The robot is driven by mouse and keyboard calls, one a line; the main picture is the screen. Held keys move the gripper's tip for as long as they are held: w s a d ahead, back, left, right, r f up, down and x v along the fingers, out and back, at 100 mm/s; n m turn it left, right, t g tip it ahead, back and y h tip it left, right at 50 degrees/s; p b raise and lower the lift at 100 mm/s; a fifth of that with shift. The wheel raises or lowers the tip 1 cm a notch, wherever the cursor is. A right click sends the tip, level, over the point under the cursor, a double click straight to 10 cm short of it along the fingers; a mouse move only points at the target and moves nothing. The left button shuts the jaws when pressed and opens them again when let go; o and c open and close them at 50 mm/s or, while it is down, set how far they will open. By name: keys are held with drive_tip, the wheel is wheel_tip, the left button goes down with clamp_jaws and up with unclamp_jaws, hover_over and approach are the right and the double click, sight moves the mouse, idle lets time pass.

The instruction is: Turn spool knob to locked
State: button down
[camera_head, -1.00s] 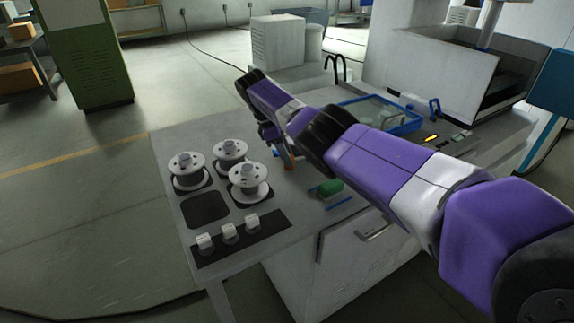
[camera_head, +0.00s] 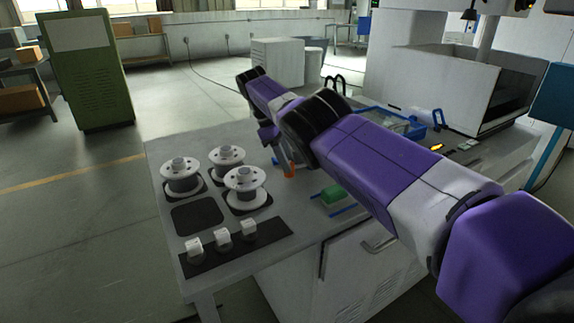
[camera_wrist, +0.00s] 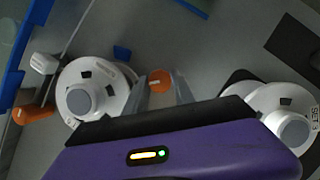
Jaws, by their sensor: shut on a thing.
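My gripper (camera_head: 287,162) points down at the table beside the white spools, partly hidden by my arm. In the wrist view my gripper (camera_wrist: 161,92) is shut on a small orange round piece (camera_wrist: 159,79). The same orange piece (camera_head: 290,172) shows low at the fingers in the head view. I cannot tell whether this is the spool knob. A white spool (camera_wrist: 75,78) lies close left of the fingers, and another (camera_wrist: 262,98) to the right. Three small white knobs (camera_head: 222,237) stand in a row on a black strip (camera_head: 262,240) at the table's front left.
Three white spools (camera_head: 227,154) stand on dark pads, with one bare pad (camera_head: 197,219) in front. A green block (camera_head: 333,194) lies between blue strips. A blue-rimmed tray (camera_head: 375,111) is behind my arm. In the wrist view another orange part (camera_wrist: 34,113) lies at the left.

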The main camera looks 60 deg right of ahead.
idle(0.3)
drive_tip(key=c, duration=1.1)
unclamp_jaws()
drive_tip(key=shift+o, duration=0.2)
drive_tip(key=shift+r+p, duration=0.15)
drive_tip(key=shift+p, duration=0.4)
drive_tip(key=shift+r+n+p, duration=0.2)
drive_tip(key=shift+n+p, duration=0.1)
drive_tip(key=shift+p, duration=1.45)
drive_tip(key=n+h+p, duration=0.1)
drive_tip(key=n+p, duration=0.1)
drive_tip(key=p, duration=0.3)
